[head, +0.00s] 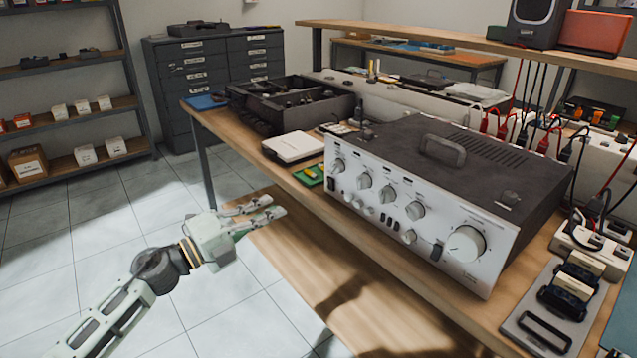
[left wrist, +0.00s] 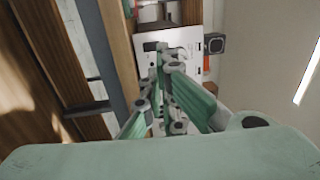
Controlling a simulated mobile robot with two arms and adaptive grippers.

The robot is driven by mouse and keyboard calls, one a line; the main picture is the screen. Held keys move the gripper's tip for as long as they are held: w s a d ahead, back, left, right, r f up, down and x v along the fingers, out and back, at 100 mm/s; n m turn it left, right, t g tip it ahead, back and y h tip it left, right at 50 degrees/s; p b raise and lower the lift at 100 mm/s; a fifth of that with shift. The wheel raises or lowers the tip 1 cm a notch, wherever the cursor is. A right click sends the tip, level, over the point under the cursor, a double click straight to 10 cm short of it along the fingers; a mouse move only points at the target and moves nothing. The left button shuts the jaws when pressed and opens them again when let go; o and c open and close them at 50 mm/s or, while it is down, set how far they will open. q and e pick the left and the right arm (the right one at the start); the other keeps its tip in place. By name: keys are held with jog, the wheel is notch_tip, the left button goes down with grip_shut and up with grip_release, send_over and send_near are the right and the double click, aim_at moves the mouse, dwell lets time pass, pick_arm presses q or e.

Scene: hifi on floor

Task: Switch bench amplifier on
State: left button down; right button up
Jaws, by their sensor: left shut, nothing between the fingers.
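The bench amplifier (head: 420,205) stands on the wooden bench, with a dark top, a top handle and a silver front panel. The panel carries several round knobs, small buttons and a large knob (head: 466,243) at the right. A dark switch (head: 332,183) sits at its lower left and another dark switch (head: 437,251) is beside the large knob. I cannot tell whether either is on. My left gripper (head: 277,205) is shut and empty, in front of the bench and left of the amplifier, not touching it. Its fingers also show in the left wrist view (left wrist: 162,58). My right gripper is out of view.
A white box (head: 293,147) and a small green board (head: 311,175) lie left of the amplifier. A dark divided tray (head: 290,103) is farther back. Cables and a power strip (head: 590,245) are at the right. The tiled floor before the bench is clear.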

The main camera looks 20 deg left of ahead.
aim_at(328, 178)
pick_arm(q)
jog(key=p+x, duration=0.1)
jog(key=x, duration=1.1)
jog(key=shift+w+d+r, duration=0.1)
jog(key=shift+w+d, duration=0.1)
jog(key=shift+w, duration=0.15)
jog(key=shift+w+d, duration=0.25)
jog(key=shift+w, duration=0.15)
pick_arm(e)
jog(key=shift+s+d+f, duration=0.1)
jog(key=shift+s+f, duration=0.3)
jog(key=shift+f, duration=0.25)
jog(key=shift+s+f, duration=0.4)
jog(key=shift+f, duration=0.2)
